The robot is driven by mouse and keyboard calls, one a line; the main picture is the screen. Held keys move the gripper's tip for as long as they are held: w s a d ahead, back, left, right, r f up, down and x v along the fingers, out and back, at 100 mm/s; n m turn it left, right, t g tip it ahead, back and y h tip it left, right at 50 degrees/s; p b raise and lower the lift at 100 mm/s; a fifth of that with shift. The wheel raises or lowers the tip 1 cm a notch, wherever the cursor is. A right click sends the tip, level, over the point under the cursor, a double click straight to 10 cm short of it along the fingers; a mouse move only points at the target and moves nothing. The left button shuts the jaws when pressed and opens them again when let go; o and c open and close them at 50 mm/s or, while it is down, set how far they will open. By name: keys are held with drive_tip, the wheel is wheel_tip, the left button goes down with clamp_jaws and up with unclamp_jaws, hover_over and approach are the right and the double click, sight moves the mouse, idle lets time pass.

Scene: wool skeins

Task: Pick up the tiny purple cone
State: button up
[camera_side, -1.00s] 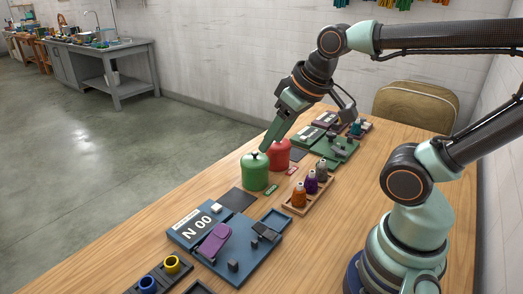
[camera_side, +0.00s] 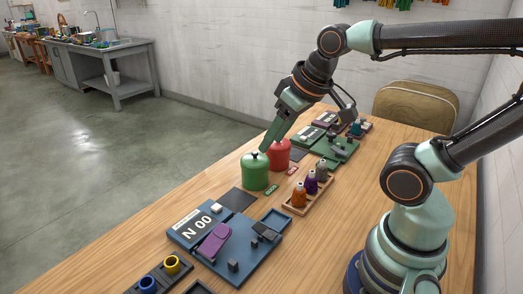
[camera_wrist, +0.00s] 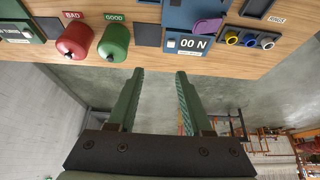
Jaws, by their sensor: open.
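The tiny purple cone (camera_side: 311,183) stands upright in the side view in a small wooden tray (camera_side: 292,209), between an orange cone (camera_side: 299,195) and a grey cone (camera_side: 321,171). It is not seen in the wrist view. My gripper (camera_side: 265,148) is to the left of the cone and higher, its fingers slanting down by the green jar. In the wrist view my gripper (camera_wrist: 159,72) has its two green fingers apart with nothing between them.
A green jar (camera_side: 254,173) and a red jar (camera_side: 279,155) stand left of the tray. A blue board (camera_side: 205,257) with a purple lever is nearer the camera, and a green board (camera_side: 338,151) farther back. Rings (camera_wrist: 249,41) sit on pegs. Bare wood lies right of the tray.

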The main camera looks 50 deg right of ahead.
drive_tip(key=shift+o, duration=0.3)
drive_tip(key=o, duration=0.4)
drive_tip(key=shift+d, duration=0.1)
drive_tip(key=n+g, duration=0.6)
drive_tip(key=n, duration=1.3)
hover_over(312, 171)
wheel_tip(312, 171, down, 15)
drive_tip(key=shift+s+d+f, duration=0.15)
drive_tip(key=shift+f, duration=3)
